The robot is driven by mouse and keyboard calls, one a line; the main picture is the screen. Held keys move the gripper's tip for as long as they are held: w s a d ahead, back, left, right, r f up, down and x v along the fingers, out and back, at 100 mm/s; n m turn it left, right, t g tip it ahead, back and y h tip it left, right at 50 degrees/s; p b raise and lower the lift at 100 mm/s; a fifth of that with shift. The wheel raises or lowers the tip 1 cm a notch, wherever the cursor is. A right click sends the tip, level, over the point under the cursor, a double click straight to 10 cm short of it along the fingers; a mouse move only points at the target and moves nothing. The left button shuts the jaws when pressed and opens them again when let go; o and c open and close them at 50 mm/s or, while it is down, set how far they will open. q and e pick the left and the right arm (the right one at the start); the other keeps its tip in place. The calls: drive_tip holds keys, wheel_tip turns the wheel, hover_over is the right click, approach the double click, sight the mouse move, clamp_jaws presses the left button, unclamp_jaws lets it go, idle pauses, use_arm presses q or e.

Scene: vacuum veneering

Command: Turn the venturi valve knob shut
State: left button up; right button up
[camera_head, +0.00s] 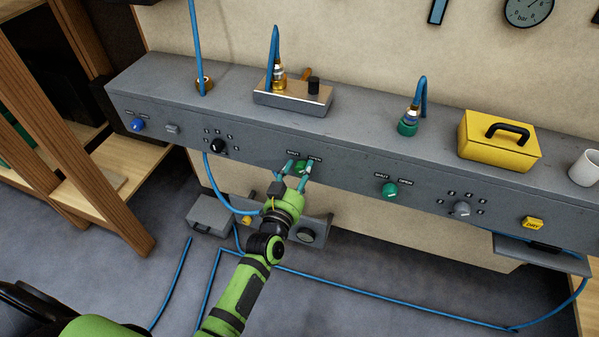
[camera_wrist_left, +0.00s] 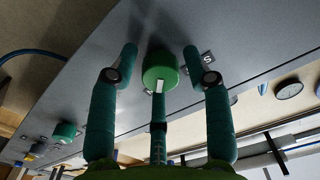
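A green knob (camera_head: 301,166) sits on the front face of the grey bench panel, below the metal block with a brass fitting (camera_head: 290,92). Small labels flank it. My left gripper (camera_head: 298,174) is at this knob, with teal fingers on either side of it. In the left wrist view the knob (camera_wrist_left: 160,68) shows between the two spread fingertips, with gaps on both sides, and a third finger lies below it. A white mark on the knob points toward the bottom of that picture. Whether any finger touches the knob is unclear. My right gripper is out of view.
A second green knob (camera_head: 390,189) is to the right on the panel; a black dial (camera_head: 217,146) and a blue knob (camera_head: 138,125) are to the left. A yellow box (camera_head: 499,141) and white mug (camera_head: 585,167) stand on top. Blue hoses (camera_head: 400,299) run along the floor.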

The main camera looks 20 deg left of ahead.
use_arm(q)
drive_tip(key=c, duration=0.6)
